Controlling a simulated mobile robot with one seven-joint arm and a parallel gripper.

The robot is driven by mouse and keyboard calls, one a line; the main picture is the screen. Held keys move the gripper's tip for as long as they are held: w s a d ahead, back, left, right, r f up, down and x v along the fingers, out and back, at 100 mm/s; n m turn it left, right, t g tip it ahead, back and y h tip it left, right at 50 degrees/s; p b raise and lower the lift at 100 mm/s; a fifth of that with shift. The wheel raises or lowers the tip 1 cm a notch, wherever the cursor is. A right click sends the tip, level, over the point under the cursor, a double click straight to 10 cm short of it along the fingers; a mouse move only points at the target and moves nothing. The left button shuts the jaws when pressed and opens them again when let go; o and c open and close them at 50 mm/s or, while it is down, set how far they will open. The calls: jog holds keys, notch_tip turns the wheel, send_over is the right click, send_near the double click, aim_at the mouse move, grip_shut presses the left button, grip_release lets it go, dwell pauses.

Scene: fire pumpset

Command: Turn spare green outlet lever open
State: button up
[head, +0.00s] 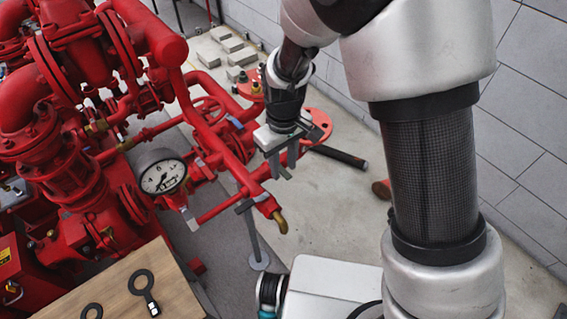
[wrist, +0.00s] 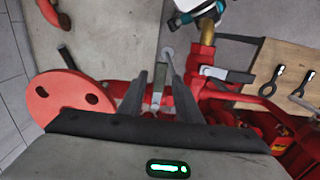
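No lever looks green in either view. A grey lever (head: 247,204) sits by a brass-tipped outlet (head: 279,221) on the red pipe; in the wrist view the lever (wrist: 228,75) lies right of my fingers, below the brass tip (wrist: 207,32). Another pale grey bar (wrist: 158,86) shows between my fingers in the wrist view; I cannot tell whether it is a lever or whether they touch it. My gripper (head: 283,168) points down above and behind the brass outlet. Its two fingers stand apart, with the gripper (wrist: 157,82) open and nothing visibly clamped.
Red pump pipes and a pressure gauge (head: 162,172) fill the left. A wooden table (head: 180,296) with ring-ended tools (head: 144,283) stands at the front left. A red round flange (wrist: 70,103) and a black bar (head: 338,156) are near my gripper. Floor toward the wall is mostly clear.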

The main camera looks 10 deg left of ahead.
grip_shut()
jog(key=shift+s+a+r+m+p, duration=0.1)
jog(key=shift+a+m+p, duration=1.15)
jog(key=shift+m, duration=1.8)
jog(key=shift+s+a+f+m+p, duration=0.1)
jog(key=shift+a+m+p, duration=1.1)
jog(key=shift+m, duration=1.8)
jog(key=shift+s+a+r+m+p, duration=0.1)
jog(key=shift+a+m+p, duration=0.65)
jog(key=shift+a+m, duration=1.65)
jog(key=shift+d+m, duration=0.7)
jog(key=shift+m, duration=0.05)
jog(key=shift+o, duration=0.9)
grip_release()
